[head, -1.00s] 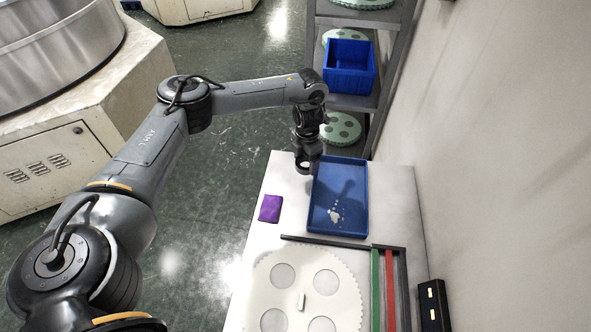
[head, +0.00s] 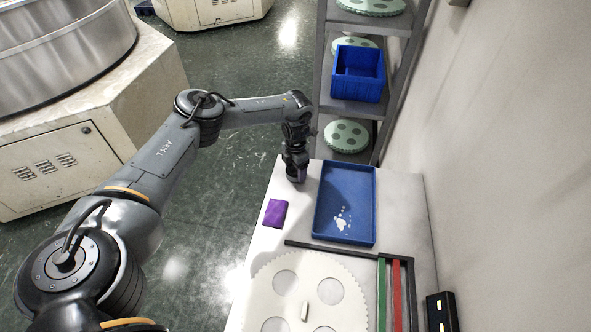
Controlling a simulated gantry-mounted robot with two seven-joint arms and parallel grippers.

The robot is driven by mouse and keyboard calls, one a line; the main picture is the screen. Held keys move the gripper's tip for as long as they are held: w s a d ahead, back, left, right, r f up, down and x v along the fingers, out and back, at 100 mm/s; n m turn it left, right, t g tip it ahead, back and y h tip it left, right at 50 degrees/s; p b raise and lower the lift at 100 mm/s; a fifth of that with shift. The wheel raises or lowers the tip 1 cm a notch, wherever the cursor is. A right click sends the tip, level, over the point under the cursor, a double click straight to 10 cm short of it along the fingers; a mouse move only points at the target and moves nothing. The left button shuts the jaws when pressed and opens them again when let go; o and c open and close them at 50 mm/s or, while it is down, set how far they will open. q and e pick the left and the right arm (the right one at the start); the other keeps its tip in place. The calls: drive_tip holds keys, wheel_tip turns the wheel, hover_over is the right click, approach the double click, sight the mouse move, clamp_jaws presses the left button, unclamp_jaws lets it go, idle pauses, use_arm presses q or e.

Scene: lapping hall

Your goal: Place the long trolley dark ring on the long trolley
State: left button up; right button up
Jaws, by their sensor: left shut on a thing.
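The long white-topped trolley (head: 400,215) stretches from the lower middle up toward the shelf. My left gripper (head: 296,177) is at its far left corner, pointing down, left of the blue tray. It is shut on a dark thing, which looks like the dark ring; the ring is small here and mostly hidden by the gripper. I cannot tell whether it touches the trolley top. My right gripper is not in view.
On the trolley are a blue tray (head: 319,222) with white bits, a purple cloth or pad (head: 275,213), a pale toothed disc with holes (head: 305,290), and green and red strips in a dark frame (head: 330,247). A shelf with a blue bin (head: 358,88) stands behind.

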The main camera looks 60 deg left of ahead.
use_arm(q)
drive_tip(key=shift+f, duration=0.15)
drive_tip(key=shift+f, duration=0.15)
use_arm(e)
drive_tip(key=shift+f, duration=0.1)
use_arm(q)
drive_tip(key=o, duration=1.2)
drive_tip(key=shift+c, duration=0.2)
wheel_tip(320, 180, up, 12)
drive_tip(key=p, duration=0.2)
drive_tip(key=shift+r, duration=0.25)
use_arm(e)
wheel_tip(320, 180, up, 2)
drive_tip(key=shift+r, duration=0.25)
